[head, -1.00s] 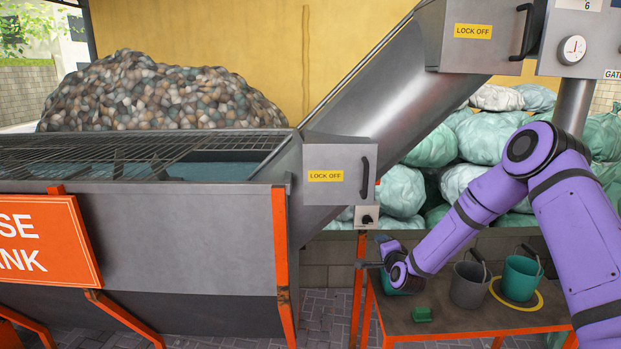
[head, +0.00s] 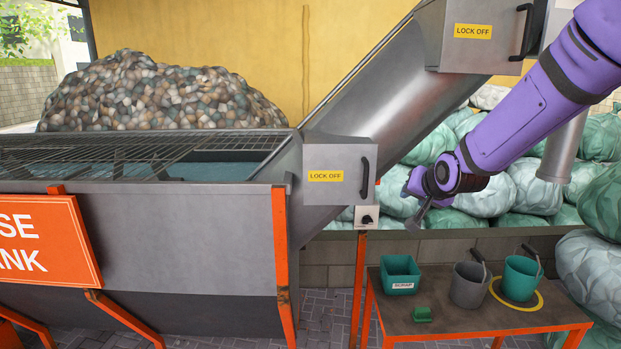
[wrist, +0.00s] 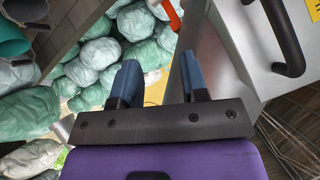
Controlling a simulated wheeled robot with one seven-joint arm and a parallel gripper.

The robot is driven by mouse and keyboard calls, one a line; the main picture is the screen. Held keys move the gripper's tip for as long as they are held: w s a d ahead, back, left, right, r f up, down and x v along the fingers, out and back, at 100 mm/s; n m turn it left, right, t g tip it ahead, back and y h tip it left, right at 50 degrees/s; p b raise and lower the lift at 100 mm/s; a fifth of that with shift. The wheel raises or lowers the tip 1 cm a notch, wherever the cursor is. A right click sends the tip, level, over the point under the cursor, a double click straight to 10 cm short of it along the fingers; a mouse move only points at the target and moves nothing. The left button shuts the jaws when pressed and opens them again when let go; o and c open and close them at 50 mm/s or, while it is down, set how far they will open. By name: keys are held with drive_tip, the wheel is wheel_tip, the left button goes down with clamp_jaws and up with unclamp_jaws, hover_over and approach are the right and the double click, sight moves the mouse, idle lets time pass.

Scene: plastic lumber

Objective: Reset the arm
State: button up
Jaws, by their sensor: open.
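My purple arm reaches in from the upper right of the head view. My gripper (head: 413,207) is raised above and behind the table, just right of the lower lock-off box. In the wrist view its two blue fingers (wrist: 160,84) stand apart with nothing between them. Sacks and the grey metal side show beyond them. The gripper touches nothing that I can see.
The table (head: 455,318) holds a green labelled bin (head: 400,275), a small green block (head: 422,314), a grey bucket (head: 468,287) and a teal bucket (head: 521,278). The lower lock-off box (head: 338,174) and steel chute (head: 385,107) stand close left. Sacks (head: 535,187) are piled behind.

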drive_tip(key=s+d+r+n+g, duration=0.1)
drive_tip(key=s+d+r, duration=0.1)
drive_tip(key=s, duration=1)
drive_tip(key=s+d+r+n+g+h, duration=0.1)
drive_tip(key=s+r, duration=0.3)
drive_tip(key=s, duration=0.8)
drive_tip(key=s+d+r+n+g, duration=0.2)
drive_tip(key=s+r+g, duration=0.1)
drive_tip(key=s, duration=0.9)
drive_tip(key=shift+s+d+r, duration=0.2)
drive_tip(key=shift+s+d, duration=0.1)
drive_tip(key=shift+s, duration=0.1)
drive_tip(key=shift+a, duration=0.1)
